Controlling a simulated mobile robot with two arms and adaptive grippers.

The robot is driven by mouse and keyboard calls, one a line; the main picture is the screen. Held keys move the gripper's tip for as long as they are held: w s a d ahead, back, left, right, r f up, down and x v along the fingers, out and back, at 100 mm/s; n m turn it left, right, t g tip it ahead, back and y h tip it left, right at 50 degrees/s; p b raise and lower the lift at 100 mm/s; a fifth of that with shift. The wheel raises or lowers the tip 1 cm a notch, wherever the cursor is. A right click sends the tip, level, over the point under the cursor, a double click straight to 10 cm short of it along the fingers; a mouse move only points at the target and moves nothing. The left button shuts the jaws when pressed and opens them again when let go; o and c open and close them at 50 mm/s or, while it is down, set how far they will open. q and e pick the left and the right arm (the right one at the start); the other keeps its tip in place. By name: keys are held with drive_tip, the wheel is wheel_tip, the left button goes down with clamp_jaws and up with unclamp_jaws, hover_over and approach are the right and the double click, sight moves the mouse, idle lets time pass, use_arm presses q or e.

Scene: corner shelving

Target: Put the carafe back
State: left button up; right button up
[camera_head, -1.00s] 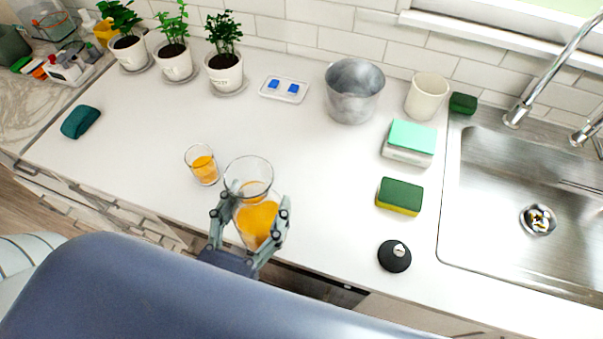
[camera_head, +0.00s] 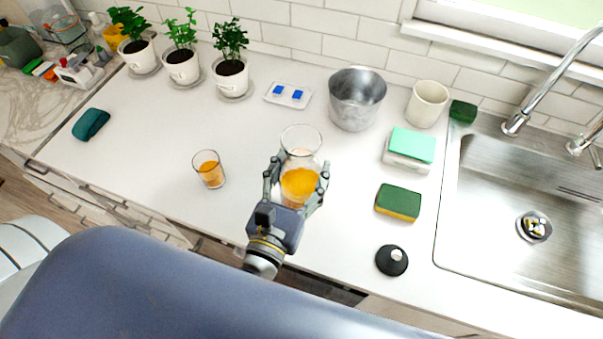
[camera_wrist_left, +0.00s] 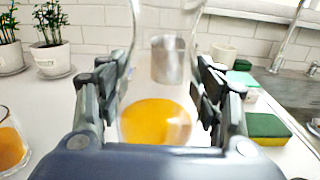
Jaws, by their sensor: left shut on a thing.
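The glass carafe (camera_head: 300,183), part filled with orange juice, is upright over the middle of the white counter. My left gripper (camera_head: 297,184) is shut on it, with one finger on each side. In the left wrist view the carafe (camera_wrist_left: 156,120) stands between the two fingers (camera_wrist_left: 160,100); its top is cut off. I cannot tell whether its base touches the counter. A glass of orange juice (camera_head: 209,170) stands to its left. A round black lid with a light knob (camera_head: 391,260) lies to the right. My right gripper is not in view.
Sponges (camera_head: 398,203) lie right, before the sink (camera_head: 500,220). Potted plants (camera_head: 231,75) line the wall. A teal cloth (camera_head: 91,124) lies left. Counter between glass and tray is clear.

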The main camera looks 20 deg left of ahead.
use_arm(q)
drive_tip(key=f+b, duration=0.2)
drive_tip(key=f, duration=0.1)
drive_tip(key=shift+w+b, duration=0.2)
drive_tip(key=shift+b, duration=0.1)
drive_tip(key=shift+f, duration=0.15)
drive_tip(key=o, duration=1.9)
drive_tip(key=shift+s+f, duration=0.1)
drive_tip(key=shift+f, duration=0.05)
drive_tip(key=shift+c, duration=0.2)
